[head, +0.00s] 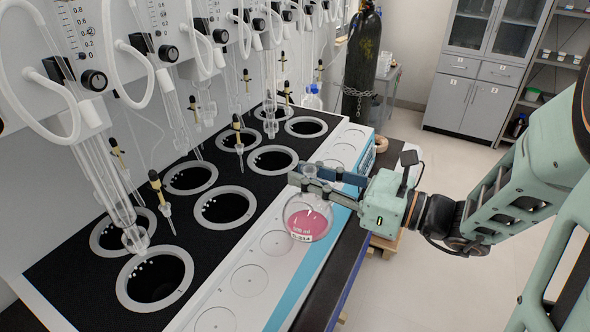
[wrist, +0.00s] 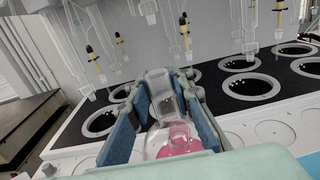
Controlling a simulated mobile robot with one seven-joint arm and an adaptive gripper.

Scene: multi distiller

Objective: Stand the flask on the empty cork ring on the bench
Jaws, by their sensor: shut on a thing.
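The flask (head: 308,222) is round and clear, with pink liquid and a white label. My gripper (head: 310,174) is shut on its neck, and the flask hangs upright below the fingers, over the white front strip of the distiller. Whether its bottom touches the strip cannot be told. In the wrist view the flask neck (wrist: 163,98) stands between the two blue finger pads, with pink liquid below. A small tan ring, which looks like the cork ring (head: 381,144), lies on the dark bench beyond my gripper, partly hidden.
The distiller's black top (head: 105,255) has several round wells, with glassware hanging above them. The dark bench (head: 395,152) runs along its right side. A gas cylinder (head: 361,65) stands behind. The floor to the right is open.

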